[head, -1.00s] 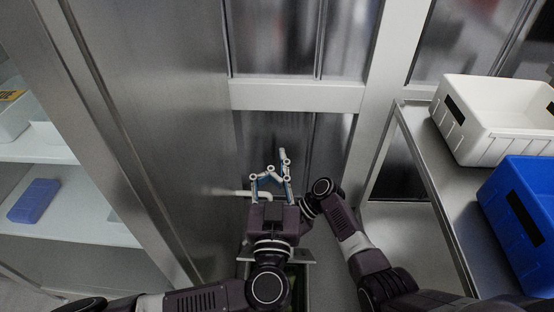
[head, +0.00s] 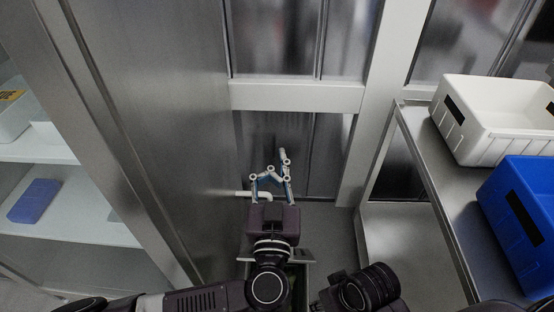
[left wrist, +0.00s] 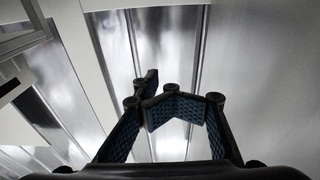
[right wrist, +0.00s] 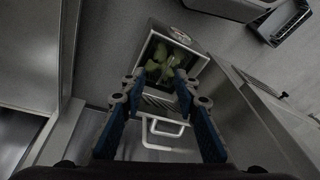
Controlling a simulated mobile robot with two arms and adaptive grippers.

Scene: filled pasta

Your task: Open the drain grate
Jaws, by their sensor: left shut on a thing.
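My left gripper (head: 270,172) is raised in front of the steel wall. Its fingertips are together in the left wrist view (left wrist: 160,92); whatever they close on cannot be made out. My right gripper (right wrist: 157,88) has its fingers apart, with nothing visibly held. Beyond its fingers lies a square floor drain (right wrist: 201,66) with green pieces inside. A slotted grate part (right wrist: 160,103) and a pale U-shaped handle (right wrist: 165,146) show at its near side, apart from the fingers. In the head view the drain is mostly hidden by my left arm; a metal plate (head: 303,256) shows there.
At right, a steel table (head: 445,185) carries a white bin (head: 490,135) and a blue bin (head: 520,225). Shelves at left hold a blue block (head: 34,200). Floor right of the drain is clear.

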